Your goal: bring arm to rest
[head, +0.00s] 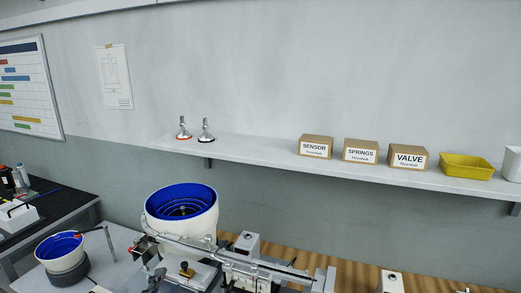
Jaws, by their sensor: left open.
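My left gripper (153,280) shows only as a small dark shape at the bottom edge, left of centre. It is open, and I see nothing held in it. It is low in front of the gantry machine (225,257), near the large white bowl with the blue inside (182,213). Whether it touches the machine I cannot tell. Most of the left arm is out of the picture. My right gripper is not in view.
A smaller blue-lined bowl (60,250) stands at lower left. A wall shelf (260,150) holds SENSOR (316,147), SPRINGS (360,151) and VALVE (408,157) boxes, a yellow bin (466,167) and two small metal-topped items. The air before the wall is clear.

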